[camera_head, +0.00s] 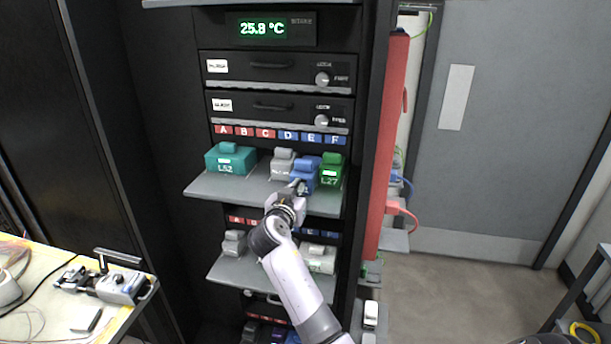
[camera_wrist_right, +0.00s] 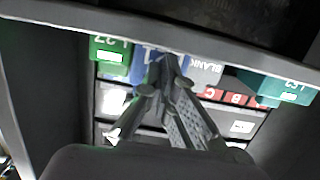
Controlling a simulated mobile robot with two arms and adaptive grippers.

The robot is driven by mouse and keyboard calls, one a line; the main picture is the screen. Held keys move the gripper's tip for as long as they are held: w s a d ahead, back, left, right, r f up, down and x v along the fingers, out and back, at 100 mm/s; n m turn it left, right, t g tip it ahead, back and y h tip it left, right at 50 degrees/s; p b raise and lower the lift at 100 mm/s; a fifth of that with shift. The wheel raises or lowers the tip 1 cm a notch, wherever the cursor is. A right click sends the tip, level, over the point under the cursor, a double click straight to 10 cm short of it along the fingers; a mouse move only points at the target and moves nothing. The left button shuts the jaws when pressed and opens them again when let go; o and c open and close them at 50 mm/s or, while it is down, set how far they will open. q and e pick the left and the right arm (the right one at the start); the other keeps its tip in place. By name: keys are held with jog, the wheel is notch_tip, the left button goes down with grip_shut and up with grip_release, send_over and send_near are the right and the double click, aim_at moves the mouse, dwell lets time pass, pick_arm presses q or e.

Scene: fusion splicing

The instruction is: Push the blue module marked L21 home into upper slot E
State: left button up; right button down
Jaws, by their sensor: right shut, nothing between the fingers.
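The blue module (camera_head: 306,165) stands on the upper shelf (camera_head: 215,188), below the blue E label (camera_head: 313,138), between a grey module and a green one. My right gripper (camera_head: 298,188) is shut and empty at its front face and hides most of its marking. In the right wrist view, which looks upside down, the gripper (camera_wrist_right: 170,62) reaches the blue module (camera_wrist_right: 144,68), where only a "1" reads clearly. The fingertips look to be at or against its face; contact cannot be told for sure. How deep the module sits in the slot is hidden. My left gripper is out of view.
A green module L27 (camera_head: 331,170) stands close on the right and a grey blank (camera_head: 282,165) close on the left. A teal module L52 (camera_head: 231,160) sits farther left, with bare shelf between. A lower shelf (camera_head: 237,272) holds pale modules. A red panel (camera_head: 387,150) edges the rack's right side.

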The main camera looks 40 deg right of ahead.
aim_at(303, 179)
jog(key=shift+r+b+x, duration=0.2)
jog(key=shift+b+x, duration=0.35)
jog(key=shift+x, duration=0.75)
jog(key=shift+r+b+x, duration=0.2)
jog(key=shift+b+x, duration=0.35)
jog(key=shift+x, duration=0.75)
jog(key=shift+f+v, duration=0.25)
jog(key=shift+v, duration=1.25)
jog(key=shift+f+v, duration=0.2)
jog(key=shift+v, duration=2.3)
jog(key=shift+f, duration=0.15)
